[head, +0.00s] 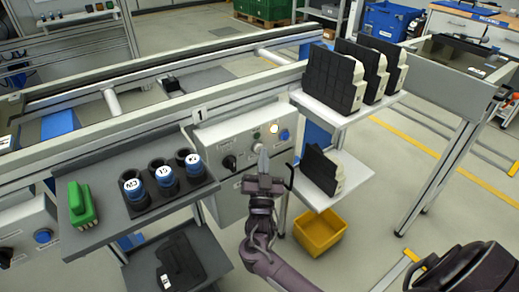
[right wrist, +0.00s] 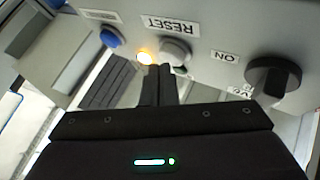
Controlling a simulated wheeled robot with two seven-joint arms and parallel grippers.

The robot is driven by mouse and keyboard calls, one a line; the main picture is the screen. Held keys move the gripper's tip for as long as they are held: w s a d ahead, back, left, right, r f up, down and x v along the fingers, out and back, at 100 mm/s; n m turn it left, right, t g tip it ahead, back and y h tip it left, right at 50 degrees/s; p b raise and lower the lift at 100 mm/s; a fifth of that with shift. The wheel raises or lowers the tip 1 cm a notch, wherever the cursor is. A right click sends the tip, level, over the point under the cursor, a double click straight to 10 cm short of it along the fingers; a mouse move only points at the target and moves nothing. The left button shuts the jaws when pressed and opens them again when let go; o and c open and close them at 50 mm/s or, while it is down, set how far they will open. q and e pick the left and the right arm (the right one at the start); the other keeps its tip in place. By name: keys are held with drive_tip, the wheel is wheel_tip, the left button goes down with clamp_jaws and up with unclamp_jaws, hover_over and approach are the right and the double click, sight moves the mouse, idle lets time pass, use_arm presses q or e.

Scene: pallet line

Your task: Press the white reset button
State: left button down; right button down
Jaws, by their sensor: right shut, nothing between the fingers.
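The white reset button (right wrist: 176,52) sits on the grey control box (head: 222,142), beside the RESET label (right wrist: 168,23), which appears upside down in the right wrist view. My right gripper (head: 263,150) is shut and empty, its fingers pointing at the box face. In the right wrist view its fingertips (right wrist: 158,70) overlap the lower edge of the button, slightly toward the lit amber lamp (right wrist: 147,57). I cannot tell whether they touch the button. In the head view the fingers cover much of that area. My left gripper is not in view.
A blue button (head: 284,135) and a black rotary knob (head: 230,162) flank the reset area. A dark shelf (head: 110,228) with blue-capped cylinders stands left. White shelves (head: 335,115) with black-and-white parts stand right. A yellow bin (head: 320,233) is below.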

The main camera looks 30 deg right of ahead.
drive_tip(key=shift+w, duration=0.4)
drive_tip(key=shift+s, duration=0.1)
idle(0.7)
drive_tip(key=shift+s, duration=0.75)
drive_tip(key=shift+s+p, duration=0.15)
drive_tip(key=shift+p, duration=0.2)
drive_tip(key=s+p, duration=0.1)
drive_tip(key=s, duration=0.1)
drive_tip(key=s+p, duration=0.1)
drive_tip(key=s, duration=0.1)
drive_tip(key=shift+s+d, duration=0.2)
drive_tip(key=shift+s, duration=0.2)
